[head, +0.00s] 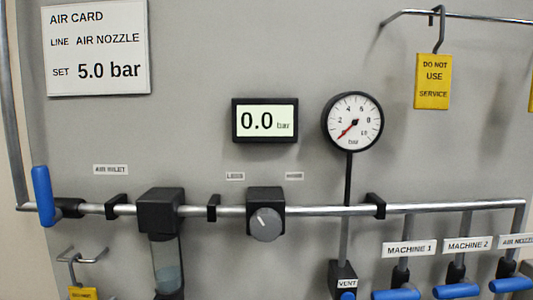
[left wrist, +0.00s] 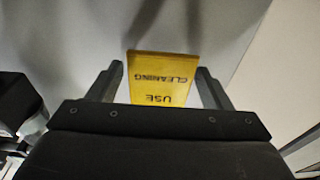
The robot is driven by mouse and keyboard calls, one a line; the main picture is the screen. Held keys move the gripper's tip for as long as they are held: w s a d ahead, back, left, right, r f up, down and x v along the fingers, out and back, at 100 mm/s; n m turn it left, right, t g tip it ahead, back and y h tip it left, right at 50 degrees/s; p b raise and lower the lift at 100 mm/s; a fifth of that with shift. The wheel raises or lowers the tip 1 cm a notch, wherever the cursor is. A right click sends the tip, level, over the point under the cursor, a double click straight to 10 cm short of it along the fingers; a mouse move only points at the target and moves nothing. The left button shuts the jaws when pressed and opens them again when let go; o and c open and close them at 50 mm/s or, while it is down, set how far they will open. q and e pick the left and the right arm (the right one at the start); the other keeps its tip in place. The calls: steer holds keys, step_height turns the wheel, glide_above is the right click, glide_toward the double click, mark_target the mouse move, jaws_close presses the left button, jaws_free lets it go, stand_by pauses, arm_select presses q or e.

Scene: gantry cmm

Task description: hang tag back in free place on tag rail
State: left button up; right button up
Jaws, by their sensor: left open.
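The tag rail (head: 470,15) runs along the top right of the head view. A yellow tag reading "DO NOT USE SERVICE" (head: 433,82) hangs from it by a dark hook. In the left wrist view, a yellow tag with "USE CLEANING" (left wrist: 160,78) shows upside down between the fingers of my left gripper (left wrist: 159,68). The fingers are open, with a gap on each side of the tag. Its upper lines and hook are hidden or cannot be made out. A yellow tag (head: 82,293) also shows at the lower left of the head view, below a small metal bracket (head: 78,257). My right gripper is not in view.
A horizontal pipe (head: 330,211) crosses the panel, with a blue-handled valve (head: 42,195), a regulator knob (head: 265,224) and a round gauge (head: 353,122). A display (head: 265,121) reads 0.0 bar. Another yellow edge (head: 531,83) is cut off at right. Bare panel surrounds the hanging tag's left side.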

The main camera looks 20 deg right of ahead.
mark_target(82, 295)
arm_select(q)
steer(key=shift+c, duration=0.4)
steer(key=c, duration=0.7)
steer(key=shift+o, duration=0.2)
steer(key=shift+r+p, duration=1.3)
steer(key=shift+r, duration=0.2)
steer(key=shift+r+p+v, duration=0.2)
steer(key=shift+v, duration=0.95)
steer(key=shift+r+p+v, duration=0.15)
steer(key=shift+p+v, duration=0.05)
steer(key=shift+v, duration=0.9)
steer(key=shift+r+p+v, duration=0.2)
steer(key=shift+v, duration=1.2)
steer(key=shift+r+p+v, duration=0.2)
steer(key=shift+r+v, duration=0.05)
steer(key=shift+v, duration=1.15)
